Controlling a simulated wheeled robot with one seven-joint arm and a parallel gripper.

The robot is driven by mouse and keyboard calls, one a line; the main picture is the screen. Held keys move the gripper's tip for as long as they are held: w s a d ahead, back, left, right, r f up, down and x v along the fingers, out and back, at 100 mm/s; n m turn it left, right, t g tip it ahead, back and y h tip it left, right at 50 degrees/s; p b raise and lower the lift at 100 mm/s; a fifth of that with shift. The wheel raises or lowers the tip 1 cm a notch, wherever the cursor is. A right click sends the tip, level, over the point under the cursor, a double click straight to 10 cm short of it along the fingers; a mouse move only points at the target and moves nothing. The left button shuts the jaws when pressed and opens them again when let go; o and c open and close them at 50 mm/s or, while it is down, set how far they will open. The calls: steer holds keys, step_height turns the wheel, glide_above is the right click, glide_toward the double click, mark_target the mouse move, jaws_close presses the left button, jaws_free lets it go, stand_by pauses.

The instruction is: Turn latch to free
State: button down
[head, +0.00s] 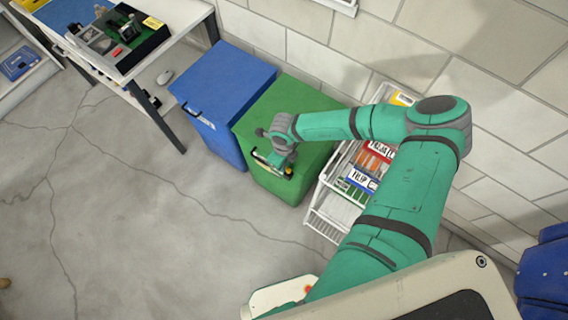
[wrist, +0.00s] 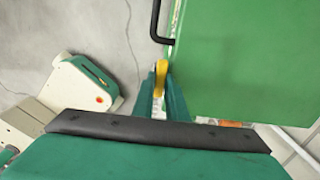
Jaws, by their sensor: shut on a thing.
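The yellow latch (wrist: 160,78) shows in the wrist view at the edge of the green box (wrist: 240,60), beside the box's black handle (wrist: 156,22). My gripper (wrist: 161,92) is shut on the latch, with a teal finger on either side of it. In the head view the green box (head: 309,110) stands on the floor against the wall, and my gripper (head: 277,164) is at its front top edge. There the gripper hides most of the latch. I cannot tell how far the latch is turned.
A blue box (head: 222,88) stands directly left of the green box. A white wire rack (head: 329,203) with colourful packages stands close on its right. A table (head: 120,68) with a tray of tools is at the upper left. The cracked concrete floor in front is clear.

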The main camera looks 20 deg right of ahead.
steer(key=c, duration=1.8)
jaws_free()
steer(key=shift+o, duration=0.2)
step_height(320, 180, up, 11)
steer(key=shift+w, duration=0.15)
steer(key=shift+f, duration=0.1)
